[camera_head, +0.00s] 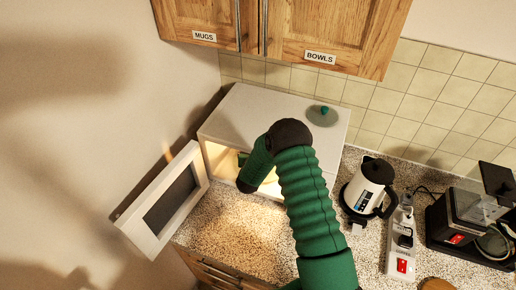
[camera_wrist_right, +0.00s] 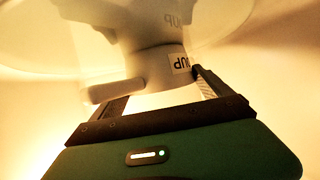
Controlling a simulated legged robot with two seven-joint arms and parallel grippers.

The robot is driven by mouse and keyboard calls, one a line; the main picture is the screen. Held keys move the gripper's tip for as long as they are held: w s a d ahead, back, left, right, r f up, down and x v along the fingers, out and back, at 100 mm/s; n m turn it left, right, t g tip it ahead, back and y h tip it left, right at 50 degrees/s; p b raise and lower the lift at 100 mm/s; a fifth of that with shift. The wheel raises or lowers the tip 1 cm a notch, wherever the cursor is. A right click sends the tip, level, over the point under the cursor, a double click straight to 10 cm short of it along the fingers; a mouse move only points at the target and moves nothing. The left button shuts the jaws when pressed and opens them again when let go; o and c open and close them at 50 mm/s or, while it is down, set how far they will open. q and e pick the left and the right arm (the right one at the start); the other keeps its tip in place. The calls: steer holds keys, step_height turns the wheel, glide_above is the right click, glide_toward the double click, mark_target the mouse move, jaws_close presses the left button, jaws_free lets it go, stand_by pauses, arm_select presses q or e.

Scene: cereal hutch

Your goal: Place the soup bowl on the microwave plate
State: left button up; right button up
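The microwave (camera_head: 255,115) stands on the counter with its door (camera_head: 170,200) swung open to the left and its inside lit. My right arm reaches into it, and the forearm hides most of the opening in the head view. In the right wrist view, the pale soup bowl (camera_wrist_right: 152,66), with a label ending in "UP", lies at the fingers of my right gripper (camera_wrist_right: 160,88). The fingers are spread, one close to the label; their grip is unclear. The pale round microwave plate (camera_wrist_right: 60,45) lies close to the bowl and seems to mirror its label. My left gripper is out of view.
Cupboards labelled MUGS (camera_head: 204,36) and BOWLS (camera_head: 320,57) hang above. A round lid-like piece with a green knob (camera_head: 323,115) lies on the microwave. A kettle (camera_head: 368,187), a power strip (camera_head: 402,240) and a coffee maker (camera_head: 470,225) stand to the right. Counter before the microwave is clear.

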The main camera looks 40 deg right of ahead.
steer(key=shift+o, duration=0.8)
steer(key=shift+s+r, duration=0.1)
steer(key=shift+a, duration=0.1)
